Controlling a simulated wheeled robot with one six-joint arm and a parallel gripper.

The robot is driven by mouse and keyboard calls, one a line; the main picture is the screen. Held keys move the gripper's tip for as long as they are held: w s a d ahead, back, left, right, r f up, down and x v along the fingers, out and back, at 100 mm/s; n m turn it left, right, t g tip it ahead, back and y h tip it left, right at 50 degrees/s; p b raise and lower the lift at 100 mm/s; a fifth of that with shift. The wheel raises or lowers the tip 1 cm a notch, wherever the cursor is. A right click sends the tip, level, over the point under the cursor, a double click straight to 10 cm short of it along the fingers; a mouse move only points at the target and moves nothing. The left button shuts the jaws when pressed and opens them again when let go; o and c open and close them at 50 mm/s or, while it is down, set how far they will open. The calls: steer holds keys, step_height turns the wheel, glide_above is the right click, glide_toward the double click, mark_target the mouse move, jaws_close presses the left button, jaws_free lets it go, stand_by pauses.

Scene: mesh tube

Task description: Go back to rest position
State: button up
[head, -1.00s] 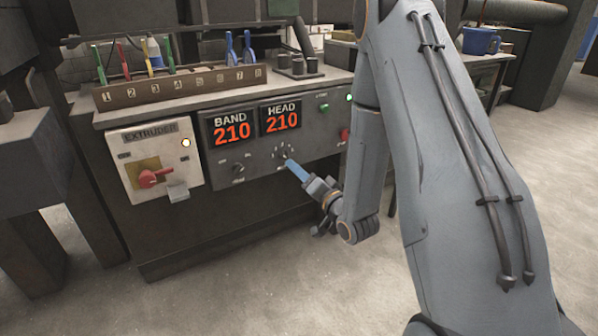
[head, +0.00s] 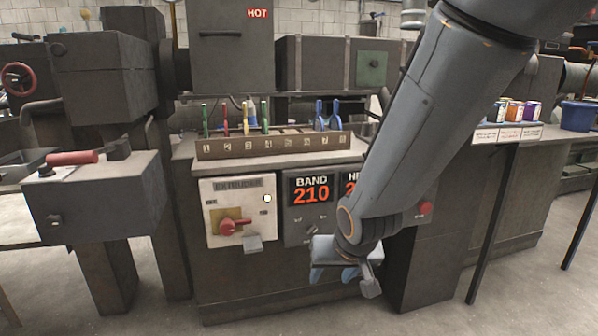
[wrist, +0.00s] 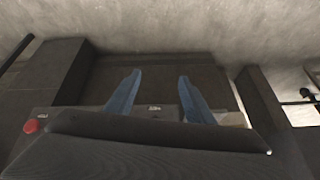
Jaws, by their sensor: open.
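My gripper (head: 334,274) hangs low in front of the machine's control cabinet, below the BAND display (head: 311,191), which reads 210. In the wrist view its two blue fingers (wrist: 158,95) are spread apart with nothing between them. My arm hides most of the HEAD display (head: 350,184) and part of the panel beside it. The white EXTRUDER plate (head: 213,200) with its red rotary switch (head: 235,227) stands left of the gripper. A small light on that plate is lit.
A numbered rack (head: 270,146) with several coloured tools stands on the cabinet top. A dark box with a red handle (head: 72,158) juts out at left. A blue bin (head: 577,116) and several cans (head: 515,110) sit on a table at right. Grey floor lies open in front.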

steer(key=s+a+r+n+g+h, duration=0.1)
steer(key=s+r+n+g, duration=0.15)
steer(key=s, duration=0.85)
steer(key=s+a+r+n+g, duration=0.1)
steer(key=s+r+n+g, duration=0.2)
steer(key=s, duration=0.7)
steer(key=d+r+m+p, duration=0.6)
steer(key=d+r+p, duration=0.8)
steer(key=p, duration=0.9)
steer(key=shift+s+r+h+p, duration=0.3)
steer(key=shift+r+p, duration=0.05)
steer(key=shift+r, duration=1.3)
steer(key=shift+m, duration=0.25)
